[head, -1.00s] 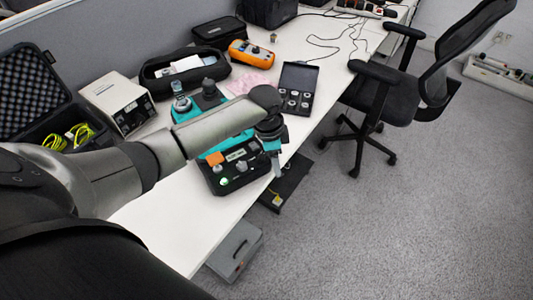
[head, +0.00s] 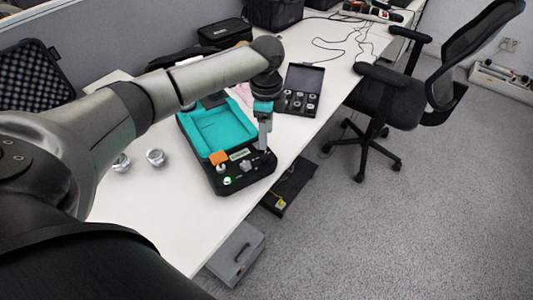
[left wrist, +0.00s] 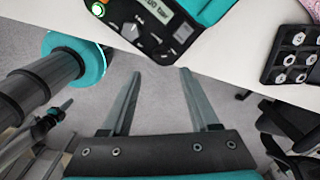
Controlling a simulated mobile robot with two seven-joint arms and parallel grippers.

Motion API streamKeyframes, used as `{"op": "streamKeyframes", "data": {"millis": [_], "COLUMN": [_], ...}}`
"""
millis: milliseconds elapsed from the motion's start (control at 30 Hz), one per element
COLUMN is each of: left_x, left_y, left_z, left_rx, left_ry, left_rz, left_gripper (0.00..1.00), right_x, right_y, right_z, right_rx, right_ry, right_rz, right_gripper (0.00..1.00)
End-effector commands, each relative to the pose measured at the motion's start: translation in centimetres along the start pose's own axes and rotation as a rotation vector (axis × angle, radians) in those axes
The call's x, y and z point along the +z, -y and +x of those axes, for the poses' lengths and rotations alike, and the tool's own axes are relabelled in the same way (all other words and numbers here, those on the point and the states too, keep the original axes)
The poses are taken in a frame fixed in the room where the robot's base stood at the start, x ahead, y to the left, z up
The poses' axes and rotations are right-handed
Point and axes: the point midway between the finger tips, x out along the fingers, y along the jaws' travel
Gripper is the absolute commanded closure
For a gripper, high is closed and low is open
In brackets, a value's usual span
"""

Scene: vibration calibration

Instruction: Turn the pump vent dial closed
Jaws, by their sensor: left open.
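The black calibrator with a teal tray top (head: 206,125) stands near the table's front edge. Its front panel carries a lit green button (head: 227,181), a small display, an orange piece (head: 219,157) and small knobs. A grey dial (head: 245,167) is on this panel. It also shows in the left wrist view (left wrist: 130,28); its exact setting and labels are too small to read. My left gripper (head: 263,145) points down by the panel's right end.
A black box of metal parts (head: 300,90) lies to the right. Two metal pieces (head: 155,157) are on the white table at left. An office chair (head: 400,105) stands beyond the front edge. My left arm hides the back of the calibrator and items behind it.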

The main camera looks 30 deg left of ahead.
Motion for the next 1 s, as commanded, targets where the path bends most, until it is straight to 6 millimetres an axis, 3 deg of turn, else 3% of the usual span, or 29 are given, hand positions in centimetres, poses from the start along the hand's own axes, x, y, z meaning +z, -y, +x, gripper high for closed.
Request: {"op": "streamKeyframes", "data": {"millis": [33, 200, 400, 800, 1000], "left_x": [0.0, 0.0, -0.1, 0.0, 0.0], "left_y": [-0.1, 0.0, 0.0, 0.0, 0.0], "left_z": [1.5, 4.8, 7.2, 7.8, 7.7], "left_rx": [0.003, 0.001, 0.001, -0.001, -0.001], "left_ry": [0.001, 0.001, 0.000, 0.000, 0.000], "left_rz": [-0.001, -0.001, 0.000, 0.000, -0.001], "left_gripper": [0.39, 0.39, 0.39, 0.39, 0.61], "right_x": [0.1, 0.2, 0.3, 0.3, 0.3], "right_y": [0.0, 0.1, 0.1, 0.1, 0.1], "right_z": [0.6, 1.5, 2.1, 2.2, 2.2], "right_rx": [0.000, 0.000, 0.000, -0.001, -0.001], "right_ry": [0.001, 0.001, 0.001, 0.001, 0.001], "right_rz": [0.000, 0.000, 0.000, 0.000, -0.001], "right_gripper": [1.00, 1.00, 1.00, 1.00, 1.00]}}
